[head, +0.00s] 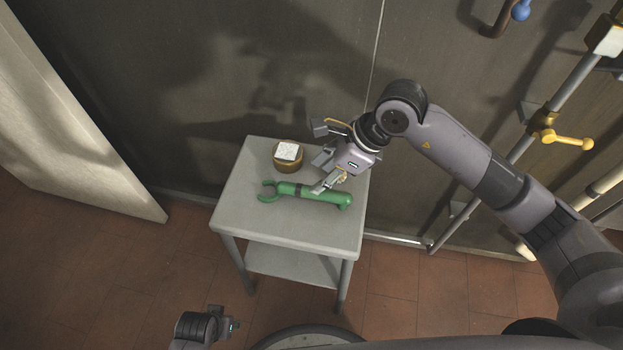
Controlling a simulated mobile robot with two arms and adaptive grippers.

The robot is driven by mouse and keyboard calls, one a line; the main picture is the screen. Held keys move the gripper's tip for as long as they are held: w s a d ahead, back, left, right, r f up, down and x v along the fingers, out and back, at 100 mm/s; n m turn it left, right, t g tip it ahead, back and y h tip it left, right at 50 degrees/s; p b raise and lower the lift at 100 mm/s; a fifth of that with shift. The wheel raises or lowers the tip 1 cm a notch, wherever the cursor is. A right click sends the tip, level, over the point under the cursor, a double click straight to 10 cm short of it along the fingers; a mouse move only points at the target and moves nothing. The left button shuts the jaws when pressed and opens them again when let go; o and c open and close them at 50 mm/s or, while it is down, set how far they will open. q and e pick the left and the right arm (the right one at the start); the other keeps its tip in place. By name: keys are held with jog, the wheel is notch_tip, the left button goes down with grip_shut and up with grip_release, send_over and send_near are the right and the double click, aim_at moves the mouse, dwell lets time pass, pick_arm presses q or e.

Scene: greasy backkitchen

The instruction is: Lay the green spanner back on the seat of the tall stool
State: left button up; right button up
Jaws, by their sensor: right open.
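The green spanner (307,193) lies flat across the grey top of a small square stand with a lower shelf (260,215). Its open jaw points left, and a dark band crosses its handle. I cannot tell whether this stand is the tall stool; no other stool shows. My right gripper (322,158) is open over the right part of the top. One finger overlaps the spanner's handle in the picture; I cannot tell if they touch. Part of my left gripper (212,325) shows low at the bottom edge, away from the stand; its jaw state is unclear.
A round brown pot with a white block on it (288,151) stands at the back of the top, close to my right gripper. A dark wall (210,90) rises behind. A pale panel (70,120) stands left, and pipes with a yellow valve handle (565,139) are right.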

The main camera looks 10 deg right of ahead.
pick_arm(q)
jog(key=shift+s+f, duration=0.45)
jog(key=shift+f, duration=0.3)
pick_arm(e)
jog(key=v, duration=0.5)
